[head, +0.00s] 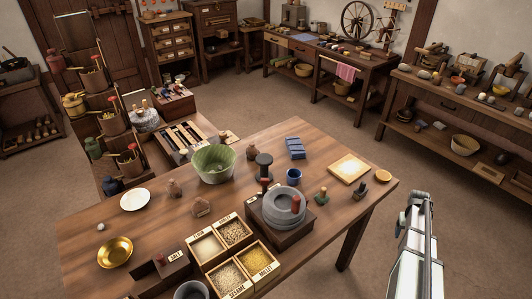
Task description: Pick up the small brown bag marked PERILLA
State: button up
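My arm's pale end (418,210) is at the lower right, beyond the table's right edge and apart from the bags.
A green ribbed bowl (213,165), grain boxes (233,258), a stone quern (283,207), a blue cup (294,176) and a brass bowl (115,252) crowd the table. A white plate (135,200) lies left. The table's front left has some bare wood.

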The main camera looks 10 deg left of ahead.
jog(key=w+d+r+m+t+h, duration=0.15)
jog(key=w+d+r, duration=0.25)
jog(key=d+r, duration=0.9)
jog(key=w+d+r+t+h, duration=0.15)
jog(key=w+d+r, duration=0.25)
jog(key=d+r, duration=0.95)
jog(key=w+a+r, duration=0.1)
jog(key=w+r, duration=0.4)
jog(key=r, duration=0.3)
jog(key=w+a+f+n+y, duration=0.15)
jog(key=w+a, duration=0.45)
jog(key=a, duration=0.8)
jog(key=w+a+n+y, duration=0.15)
jog(key=w+a, duration=0.35)
jog(key=a, duration=1)
jog(key=w+a+f+n, duration=0.1)
jog(key=w+a+n, duration=0.35)
jog(key=a, duration=0.95)
jog(key=n+g+y, duration=0.2)
jog(key=n+g, duration=0.1)
send_over(253, 148)
jog(key=f, duration=0.2)
jog(key=shift+w+a+f, duration=0.1)
jog(key=shift+a, duration=0.05)
notch_tip(253, 148, down, 13)
jog(key=shift+w+f, duration=0.1)
jog(key=shift+w, duration=0.05)
